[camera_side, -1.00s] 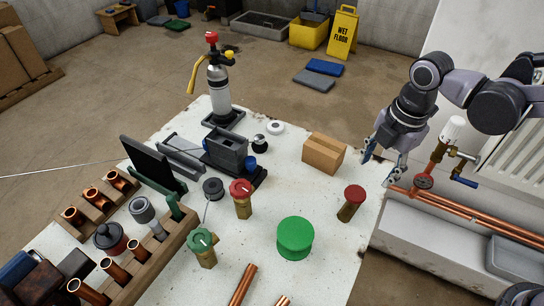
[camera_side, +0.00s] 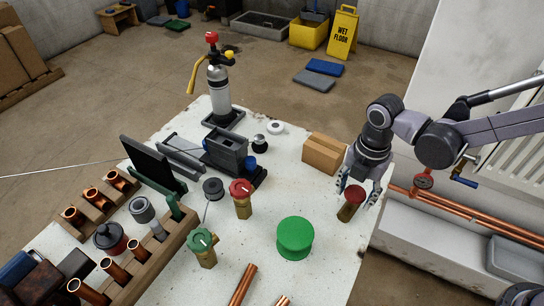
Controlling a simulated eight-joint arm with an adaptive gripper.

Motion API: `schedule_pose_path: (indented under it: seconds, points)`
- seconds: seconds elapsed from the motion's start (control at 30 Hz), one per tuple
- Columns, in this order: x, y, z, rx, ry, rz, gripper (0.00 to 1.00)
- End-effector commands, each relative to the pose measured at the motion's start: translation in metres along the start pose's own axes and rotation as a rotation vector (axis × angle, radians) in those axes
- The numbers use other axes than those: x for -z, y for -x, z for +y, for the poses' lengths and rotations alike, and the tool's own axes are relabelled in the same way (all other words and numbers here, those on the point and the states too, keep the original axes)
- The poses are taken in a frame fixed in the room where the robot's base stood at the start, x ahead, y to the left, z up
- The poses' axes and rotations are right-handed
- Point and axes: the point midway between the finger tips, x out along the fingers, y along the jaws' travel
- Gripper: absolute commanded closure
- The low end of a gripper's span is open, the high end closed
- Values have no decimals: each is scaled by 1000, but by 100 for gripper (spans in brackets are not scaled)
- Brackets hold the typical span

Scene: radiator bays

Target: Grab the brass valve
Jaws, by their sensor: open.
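Several brass-bodied valve pieces with coloured caps stand on the white table (camera_side: 325,270). One red-capped, darker brass piece (camera_side: 348,211) stands upright near the table's right edge. Another red-capped brass valve (camera_side: 243,207) is at the table's middle, and a green-capped one (camera_side: 206,259) is nearer the front. My gripper (camera_side: 357,194) points down, open, at the right-edge piece, with one finger on each side of its red cap. I cannot tell whether the fingers touch it. It holds nothing that I can see.
A cardboard box (camera_side: 320,152) stands just behind left of my gripper. Copper pipes (camera_side: 460,218) with a gauge (camera_side: 424,181) run along the wall at right. A wooden rack (camera_side: 150,255) stands at left.

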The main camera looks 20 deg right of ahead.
Motion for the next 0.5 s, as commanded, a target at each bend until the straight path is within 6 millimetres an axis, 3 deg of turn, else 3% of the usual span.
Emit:
schedule_pose_path:
  seconds: [0.3, 0.5]
  points:
    - [0, -39, 0, 0, -1, 0, 46]
    - [0, -46, 0, 0, -1, 0, 46]
